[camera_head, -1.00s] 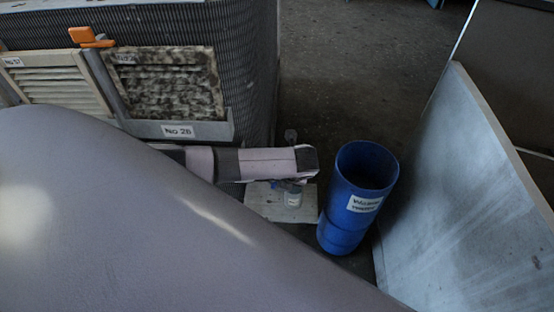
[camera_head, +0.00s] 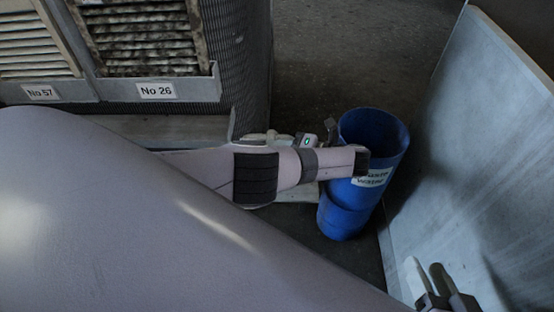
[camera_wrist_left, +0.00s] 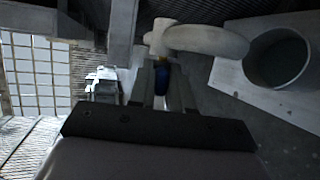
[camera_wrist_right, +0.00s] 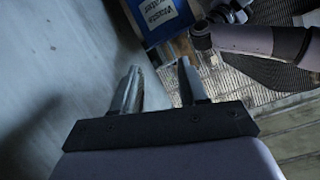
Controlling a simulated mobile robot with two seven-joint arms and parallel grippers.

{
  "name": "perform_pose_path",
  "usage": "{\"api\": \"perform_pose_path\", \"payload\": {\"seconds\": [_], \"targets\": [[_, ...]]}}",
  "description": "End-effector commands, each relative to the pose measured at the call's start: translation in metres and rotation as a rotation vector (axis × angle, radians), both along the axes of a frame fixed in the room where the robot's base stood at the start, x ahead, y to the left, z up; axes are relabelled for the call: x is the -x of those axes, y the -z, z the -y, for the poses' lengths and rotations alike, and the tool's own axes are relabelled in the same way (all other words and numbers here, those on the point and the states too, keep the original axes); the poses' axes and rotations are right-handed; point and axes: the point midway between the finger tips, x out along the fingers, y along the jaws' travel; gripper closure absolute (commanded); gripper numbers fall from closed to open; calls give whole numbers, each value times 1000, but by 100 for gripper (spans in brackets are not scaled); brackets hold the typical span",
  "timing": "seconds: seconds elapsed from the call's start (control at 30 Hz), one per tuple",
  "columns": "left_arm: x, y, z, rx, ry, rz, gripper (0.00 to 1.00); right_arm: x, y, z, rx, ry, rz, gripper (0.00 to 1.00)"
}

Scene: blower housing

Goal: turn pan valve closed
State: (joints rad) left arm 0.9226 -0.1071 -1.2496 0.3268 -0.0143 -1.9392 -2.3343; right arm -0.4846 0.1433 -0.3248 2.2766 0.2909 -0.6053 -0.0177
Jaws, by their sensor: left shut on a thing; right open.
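The handle sits just under a white pipe fitting (camera_wrist_left: 160,36) with a curved white elbow (camera_wrist_left: 207,40). Whether the valve is open or closed cannot be told. In the head view, my left arm hides the valve. My right gripper (camera_head: 432,283) is open and empty at the lower right of the head view, away from the valve. Its spread fingers also show in the right wrist view (camera_wrist_right: 160,82).
A blue waste water bin (camera_head: 340,217) stands just beyond my left arm. A pale panel (camera_head: 460,160) rises at the right. Slatted filters (camera_head: 150,40) sit in the housing at the left. A round grey cup (camera_wrist_left: 278,58) stands on a pale board (camera_wrist_left: 228,78).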

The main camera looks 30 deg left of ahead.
Motion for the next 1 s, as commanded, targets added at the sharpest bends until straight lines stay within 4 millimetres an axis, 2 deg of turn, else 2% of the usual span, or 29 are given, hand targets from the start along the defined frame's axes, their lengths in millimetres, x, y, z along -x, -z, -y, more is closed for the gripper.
{"api": "perform_pose_path", "payload": {"seconds": [0.03, 0.07, 0.3, 0.5, 1.0], "targets": [[0, 10, 1, -34, -3, -19, 100, -2, 9, -6, -39, -14, 2, 57], [1, 10, 0, -52, -3, -32, 100, -2, 9, -9, -59, -21, 3, 57], [0, 9, 0, -171, -2, -106, 100, 3, 10, 11, 55, 15, 133, 57], [0, 8, 0, -235, -2, -145, 100, 5, 7, 21, 112, 32, 207, 57], [0, 6, -1, -276, -3, -171, 100, 7, 3, 26, 148, 40, 252, 57]]}}
